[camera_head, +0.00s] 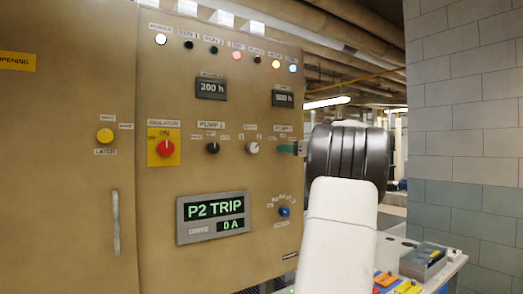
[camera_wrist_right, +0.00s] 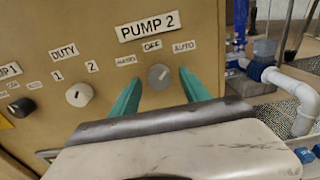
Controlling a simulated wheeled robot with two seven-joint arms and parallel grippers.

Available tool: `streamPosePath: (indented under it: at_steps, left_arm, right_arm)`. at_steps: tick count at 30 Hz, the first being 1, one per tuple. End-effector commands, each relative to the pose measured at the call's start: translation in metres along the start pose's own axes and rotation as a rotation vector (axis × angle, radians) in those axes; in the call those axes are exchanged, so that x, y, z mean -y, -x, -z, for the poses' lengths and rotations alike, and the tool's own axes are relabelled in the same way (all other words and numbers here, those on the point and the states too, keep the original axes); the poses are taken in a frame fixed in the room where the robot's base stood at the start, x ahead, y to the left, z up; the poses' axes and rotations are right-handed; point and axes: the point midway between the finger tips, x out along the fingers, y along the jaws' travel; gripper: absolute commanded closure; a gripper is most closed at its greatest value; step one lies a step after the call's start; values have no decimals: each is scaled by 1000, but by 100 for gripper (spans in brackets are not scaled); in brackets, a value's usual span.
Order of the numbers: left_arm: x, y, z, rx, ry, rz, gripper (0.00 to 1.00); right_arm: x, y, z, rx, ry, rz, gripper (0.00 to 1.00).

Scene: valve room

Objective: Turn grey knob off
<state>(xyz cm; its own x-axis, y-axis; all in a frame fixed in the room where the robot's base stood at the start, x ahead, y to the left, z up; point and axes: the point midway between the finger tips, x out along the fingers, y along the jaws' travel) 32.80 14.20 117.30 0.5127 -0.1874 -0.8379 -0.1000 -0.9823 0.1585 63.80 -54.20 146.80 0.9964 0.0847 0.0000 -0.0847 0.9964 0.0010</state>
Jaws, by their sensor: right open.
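The grey knob (camera_wrist_right: 159,77) is on the tan cabinet (camera_wrist_right: 75,25) under the PUMP 2 label (camera_wrist_right: 148,26), with HAND, OFF and AUTO marked around it. Which mark it points to is too small to tell. My right gripper (camera_wrist_right: 160,85) is open, with one green finger on each side of the knob; small gaps seem to show between fingers and knob. In the head view the right gripper's green fingertips (camera_head: 287,148) are at the cabinet's right edge and hide the grey knob. My left gripper is not in view.
A white DUTY knob (camera_head: 252,148) and a black PUMP 1 knob (camera_head: 213,148) sit to the left. A red isolator (camera_head: 166,148), a blue knob (camera_head: 284,212) and a P2 TRIP display (camera_head: 216,216) share the panel. White pipes (camera_wrist_right: 290,90) stand right of the cabinet.

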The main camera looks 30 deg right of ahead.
Motion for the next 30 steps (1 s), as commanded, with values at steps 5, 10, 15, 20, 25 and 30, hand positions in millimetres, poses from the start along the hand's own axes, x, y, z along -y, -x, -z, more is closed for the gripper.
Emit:
streamPosePath:
  at_steps: [5,10,15,20,25,30]
  left_arm:
    - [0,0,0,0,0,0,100]
    - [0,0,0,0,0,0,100]
    - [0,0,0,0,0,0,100]
    - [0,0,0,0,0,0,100]
    - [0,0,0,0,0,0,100]
    - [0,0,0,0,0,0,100]
  right_arm:
    - [-1,-10,0,0,0,-1,46]
    - [0,-10,0,0,0,-1,46]
    - [0,-10,0,0,1,-1,69]
    - [0,-10,0,0,1,0,100]
    - [0,-10,0,0,5,0,100]
    - [0,-10,0,0,43,0,100]
